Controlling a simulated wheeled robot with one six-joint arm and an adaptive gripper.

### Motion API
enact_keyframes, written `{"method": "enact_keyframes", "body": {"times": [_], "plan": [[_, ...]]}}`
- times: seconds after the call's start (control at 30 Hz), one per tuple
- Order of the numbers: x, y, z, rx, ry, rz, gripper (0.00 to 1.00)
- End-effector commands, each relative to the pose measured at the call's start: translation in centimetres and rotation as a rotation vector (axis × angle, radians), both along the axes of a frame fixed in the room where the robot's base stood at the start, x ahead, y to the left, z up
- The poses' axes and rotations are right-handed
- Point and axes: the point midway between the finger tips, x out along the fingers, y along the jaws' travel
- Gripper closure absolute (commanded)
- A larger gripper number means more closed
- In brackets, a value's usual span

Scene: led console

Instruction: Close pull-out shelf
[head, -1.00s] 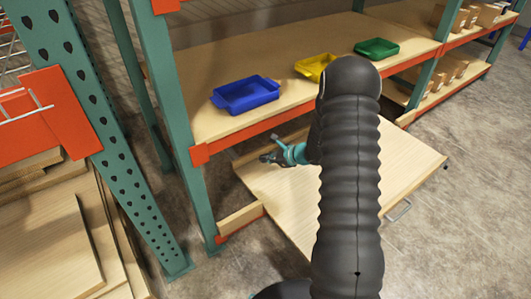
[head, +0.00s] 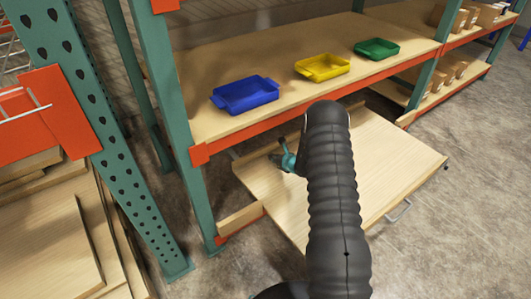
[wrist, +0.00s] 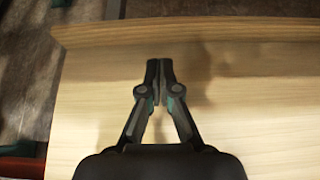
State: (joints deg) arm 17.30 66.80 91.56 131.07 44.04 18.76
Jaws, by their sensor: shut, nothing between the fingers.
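The pull-out shelf (head: 390,157) is a light wooden board at the low level of the rack. It sticks out well past the orange beam above it. A metal handle (head: 400,210) sits on its front edge at the right. My gripper (wrist: 159,68) is shut and empty in the wrist view, over the shelf's wooden surface (wrist: 260,130). A raised wooden lip (wrist: 230,30) of the shelf runs just beyond the fingertips. I cannot tell whether the fingertips touch the wood.
Blue (head: 245,94), yellow (head: 322,67) and green (head: 377,48) trays stand on the upper shelf (head: 290,60). A green rack post (head: 180,130) and stacked boards (head: 45,240) are at the left. The concrete floor (head: 450,240) at front right is clear.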

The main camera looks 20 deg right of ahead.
Motion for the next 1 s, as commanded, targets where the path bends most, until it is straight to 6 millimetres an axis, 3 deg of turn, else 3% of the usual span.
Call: {"method": "enact_keyframes", "body": {"times": [0.1, 0.4, 1.0], "plan": [[1.8, 0.7, -1.2, 0.0, 0.0, 0.001, 1.0], [5.0, 1.8, -1.1, -0.002, -0.001, 0.001, 1.0], [5.9, 2.8, -1.2, -0.001, -0.001, 0.008, 1.0]]}}
